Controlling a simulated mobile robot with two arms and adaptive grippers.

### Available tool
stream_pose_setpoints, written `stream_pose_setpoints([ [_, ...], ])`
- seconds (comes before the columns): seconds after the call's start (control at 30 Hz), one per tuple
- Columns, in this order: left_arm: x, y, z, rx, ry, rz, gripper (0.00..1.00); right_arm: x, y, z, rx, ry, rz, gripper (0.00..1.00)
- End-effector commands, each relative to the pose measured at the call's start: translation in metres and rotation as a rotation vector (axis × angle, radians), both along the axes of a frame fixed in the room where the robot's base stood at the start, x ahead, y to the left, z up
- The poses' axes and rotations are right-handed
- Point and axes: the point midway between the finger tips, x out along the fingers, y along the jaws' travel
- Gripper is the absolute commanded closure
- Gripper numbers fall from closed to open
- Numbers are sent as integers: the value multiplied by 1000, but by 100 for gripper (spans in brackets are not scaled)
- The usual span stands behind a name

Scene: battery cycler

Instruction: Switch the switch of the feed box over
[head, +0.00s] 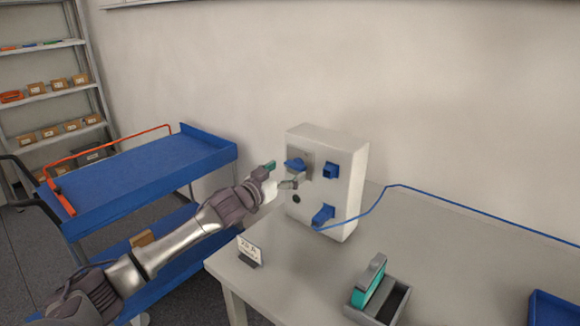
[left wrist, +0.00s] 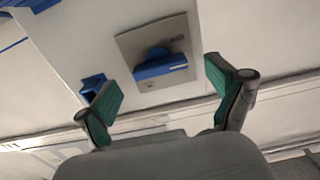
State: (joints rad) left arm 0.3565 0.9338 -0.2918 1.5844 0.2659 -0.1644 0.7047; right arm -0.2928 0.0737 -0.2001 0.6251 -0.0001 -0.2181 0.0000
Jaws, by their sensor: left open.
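The feed box (head: 318,205) is a pale box standing on the table against the wall. Its switch (head: 295,164) is a blue knob on a grey square plate, high on the front face. In the left wrist view the switch (left wrist: 160,66) lies ahead, between the teal fingertips and beyond them. My left gripper (head: 280,175) is in front of the switch, open and empty. It also shows in the left wrist view (left wrist: 163,90), fingers spread to either side. I see no contact with the knob. My right gripper is not in view.
A blue socket (head: 331,171), a dark round button (head: 296,198) and a blue plug (head: 323,215) with a blue cable (head: 388,188) are on the box. A small sign (head: 250,249), a grey holder (head: 397,297) and a blue bin (head: 552,310) stand on the table. A blue cart (head: 150,170) is left.

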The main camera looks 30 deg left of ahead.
Motion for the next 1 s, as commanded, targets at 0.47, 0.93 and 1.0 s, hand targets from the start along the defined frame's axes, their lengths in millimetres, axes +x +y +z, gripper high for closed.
stream_pose_setpoints([
  [0.47,18,-2,-1,1,1,-1,6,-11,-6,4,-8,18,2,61],
  [0.93,17,-2,0,2,0,-1,66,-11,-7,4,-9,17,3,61],
  [1.0,17,-2,0,5,0,-1,66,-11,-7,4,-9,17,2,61],
])
